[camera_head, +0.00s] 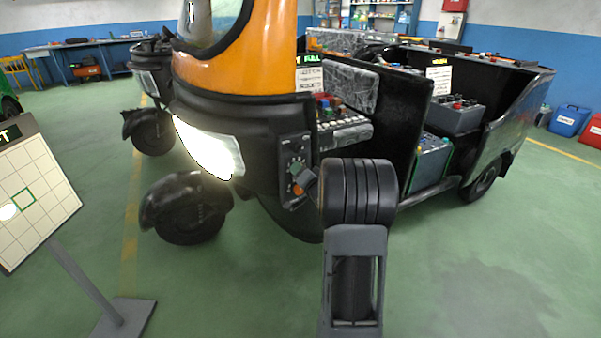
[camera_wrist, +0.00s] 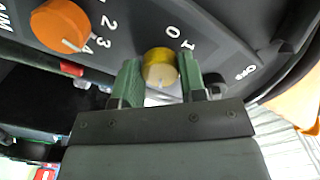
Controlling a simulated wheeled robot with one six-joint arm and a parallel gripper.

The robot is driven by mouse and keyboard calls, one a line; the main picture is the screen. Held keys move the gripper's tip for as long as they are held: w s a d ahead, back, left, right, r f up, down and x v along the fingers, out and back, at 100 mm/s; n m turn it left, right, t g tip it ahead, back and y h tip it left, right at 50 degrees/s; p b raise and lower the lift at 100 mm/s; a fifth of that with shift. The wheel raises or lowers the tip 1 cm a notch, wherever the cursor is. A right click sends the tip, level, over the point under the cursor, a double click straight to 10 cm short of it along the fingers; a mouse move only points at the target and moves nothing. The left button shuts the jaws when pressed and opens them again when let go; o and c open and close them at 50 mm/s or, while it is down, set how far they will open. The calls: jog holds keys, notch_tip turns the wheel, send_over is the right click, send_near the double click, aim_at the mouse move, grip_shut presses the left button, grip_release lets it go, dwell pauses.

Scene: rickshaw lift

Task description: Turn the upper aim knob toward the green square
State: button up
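The lit headlamp (camera_head: 208,148) is on the three-wheeler's front. Beside it is a dark knob panel (camera_head: 292,158), where an orange knob (camera_head: 299,189) shows. In the wrist view the orange knob (camera_wrist: 60,25) sits by numbers and the letters "AIM". A yellow knob (camera_wrist: 160,68) sits near marks "0", "1" and "OFF". My gripper (camera_wrist: 160,72) has its green fingers close against both sides of the yellow knob. The target board (camera_head: 40,185) at left has a green-outlined square (camera_head: 23,198). A bright light spot (camera_head: 8,211) lies to its lower left, outside it.
The orange-and-black three-wheeler (camera_head: 235,75) stands close in front of my arm. Its front wheel (camera_head: 190,222) is left of the panel. The board's stand foot (camera_head: 124,318) is on the floor at lower left. The floor at right is clear, with blue (camera_head: 568,121) and red bins beyond.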

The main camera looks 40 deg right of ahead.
jog(key=o, duration=0.4)
jog(key=s, duration=0.4)
jog(key=s+a+p, duration=0.1)
jog(key=s, duration=0.4)
jog(key=s+a+p, duration=0.1)
jog(key=s, duration=0.3)
jog(key=shift+s, duration=0.35)
jog(key=shift+d, duration=0.1)
